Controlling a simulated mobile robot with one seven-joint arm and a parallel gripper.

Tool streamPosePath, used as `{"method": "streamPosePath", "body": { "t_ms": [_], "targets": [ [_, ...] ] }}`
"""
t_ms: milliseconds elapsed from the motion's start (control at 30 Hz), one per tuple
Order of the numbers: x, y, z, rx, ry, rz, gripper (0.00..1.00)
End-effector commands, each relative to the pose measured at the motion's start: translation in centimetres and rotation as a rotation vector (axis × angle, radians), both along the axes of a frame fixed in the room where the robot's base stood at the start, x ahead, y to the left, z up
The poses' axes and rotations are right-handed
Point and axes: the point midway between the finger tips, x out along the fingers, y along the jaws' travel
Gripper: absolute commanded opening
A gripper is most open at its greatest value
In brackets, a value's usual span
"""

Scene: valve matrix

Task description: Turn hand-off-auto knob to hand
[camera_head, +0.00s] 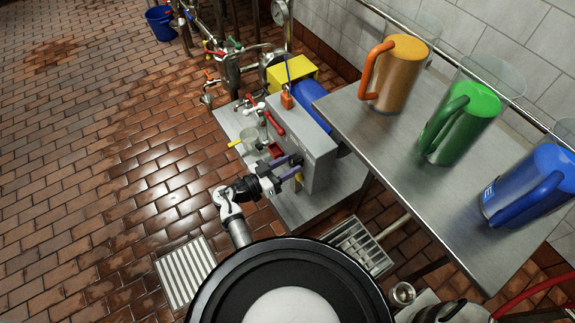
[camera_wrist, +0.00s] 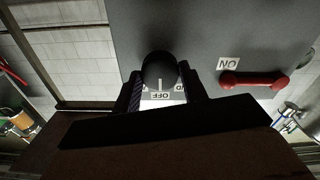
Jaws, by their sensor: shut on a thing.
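The black round knob (camera_wrist: 159,69) sits on the grey panel (camera_wrist: 205,35) in the wrist view. Its white pointer line faces the OFF label, which reads upside down just below it. Part of another label, with a letter D showing, is at the knob's lower right, mostly hidden by a finger. My gripper (camera_wrist: 158,88) is shut on the knob, with one finger on each side. In the head view, my gripper (camera_head: 291,168) reaches the near side of the grey cabinet (camera_head: 313,158), and the knob itself cannot be made out there.
A red handle (camera_wrist: 253,82) with an ON label stands right of the knob. In the head view, a steel table (camera_head: 395,155) with orange, green and blue jugs is right of the cabinet. Red-handled valves (camera_head: 272,122) lie beyond my gripper. The brick floor at left is mostly clear.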

Motion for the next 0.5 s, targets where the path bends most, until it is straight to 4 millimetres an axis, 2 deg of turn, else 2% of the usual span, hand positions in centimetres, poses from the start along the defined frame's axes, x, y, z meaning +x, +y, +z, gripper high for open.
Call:
{"method": "streamPosePath", "body": {
  "t_ms": [267, 500],
  "targets": [
    [-0.01, -0.02, -0.01, -0.035, 0.052, -0.001, 0.2],
    [-0.02, -0.04, 0.01, -0.125, 0.189, -0.001, 0.2]
  ]
}}
